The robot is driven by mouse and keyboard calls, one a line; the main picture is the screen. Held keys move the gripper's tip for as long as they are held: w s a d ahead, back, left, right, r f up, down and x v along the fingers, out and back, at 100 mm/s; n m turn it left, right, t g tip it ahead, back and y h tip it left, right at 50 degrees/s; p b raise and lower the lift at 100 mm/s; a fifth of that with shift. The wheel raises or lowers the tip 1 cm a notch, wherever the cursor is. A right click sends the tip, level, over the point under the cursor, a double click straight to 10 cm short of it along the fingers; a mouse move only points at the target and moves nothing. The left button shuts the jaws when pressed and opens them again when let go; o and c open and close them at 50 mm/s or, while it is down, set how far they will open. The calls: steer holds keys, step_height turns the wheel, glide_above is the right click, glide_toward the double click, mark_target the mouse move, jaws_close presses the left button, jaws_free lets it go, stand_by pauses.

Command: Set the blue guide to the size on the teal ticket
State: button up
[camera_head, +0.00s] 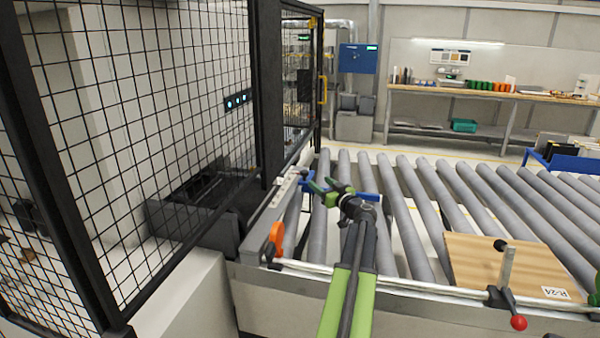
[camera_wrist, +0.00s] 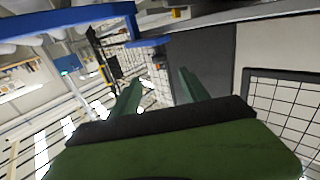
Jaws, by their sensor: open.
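The blue guide (camera_head: 366,197) shows in the head view as blue pieces on both sides of my gripper, above the near left end of the rollers. My gripper (camera_head: 317,184) is open, with green fingers, and partly covers the guide. In the wrist view a blue bar (camera_wrist: 70,19) crosses the upper left, and a small blue plate (camera_wrist: 148,42) lies beyond my open, empty fingers (camera_wrist: 160,78). I cannot tell whether the fingers touch the guide. I cannot make out a teal ticket or read a size.
A wire-mesh guard (camera_head: 130,130) stands at the left. Grey rollers (camera_head: 410,215) run right, carrying a wooden panel (camera_head: 500,265) labelled R-24. A front rail (camera_head: 390,286) has an orange handle (camera_head: 276,238) and a red-knobbed clamp (camera_head: 518,322). A workbench (camera_head: 480,92) stands behind.

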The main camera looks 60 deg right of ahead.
steer(key=x, duration=1.5)
steer(key=shift+w, duration=0.2)
jaws_close()
stand_by(0.6)
